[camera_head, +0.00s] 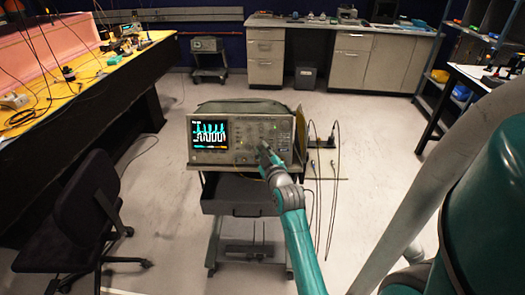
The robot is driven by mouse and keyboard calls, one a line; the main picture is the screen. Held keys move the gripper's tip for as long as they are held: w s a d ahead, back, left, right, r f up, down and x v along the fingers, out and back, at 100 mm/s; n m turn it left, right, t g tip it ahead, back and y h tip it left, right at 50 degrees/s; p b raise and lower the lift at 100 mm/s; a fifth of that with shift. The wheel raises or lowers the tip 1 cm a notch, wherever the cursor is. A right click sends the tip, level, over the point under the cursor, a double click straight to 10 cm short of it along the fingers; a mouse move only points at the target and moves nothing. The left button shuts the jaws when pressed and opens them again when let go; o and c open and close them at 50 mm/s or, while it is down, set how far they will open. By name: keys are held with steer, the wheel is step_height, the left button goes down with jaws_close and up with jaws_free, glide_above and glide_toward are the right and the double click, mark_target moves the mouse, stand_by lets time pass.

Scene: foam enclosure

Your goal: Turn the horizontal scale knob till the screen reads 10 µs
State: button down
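An oscilloscope (223,155) stands on a wheeled cart in the middle of the head view, its front panel facing me. Its lit screen (209,133) shows teal and white wave traces; the text on it is too small to read. Small knobs and buttons (247,133) cover the panel right of the screen. I cannot tell which one is the horizontal scale knob; my arm hides part of the panel. My gripper (265,150) is at the right part of the panel, close to the controls. I cannot tell if it touches a knob or whether its fingers are open.
The cart (235,195) has a drawer below the oscilloscope. Cables (333,160) hang at its right side. A black chair (85,215) stands at the left, by a long workbench (75,90). Cabinets (355,58) line the back. The floor around the cart is mostly clear.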

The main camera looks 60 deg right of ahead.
steer(key=shift+a+f+m+h, duration=0.1)
steer(key=shift+m+h, duration=0.2)
steer(key=shift+m, duration=0.4)
steer(key=shift+w+a+m+g+h, duration=0.1)
steer(key=shift+m+g+h, duration=0.55)
steer(key=shift+m, duration=0.8)
steer(key=shift+w+m+g+h, duration=0.1)
steer(key=shift+m+g+h, duration=0.5)
steer(key=shift+m, duration=0.85)
steer(key=shift+f+m+h, duration=0.1)
steer(key=shift+m+h, duration=0.15)
steer(key=shift+m, duration=0.15)
steer(key=c, duration=1.3)
jaws_free()
steer(key=shift+s, duration=0.1)
steer(key=v, duration=1.2)
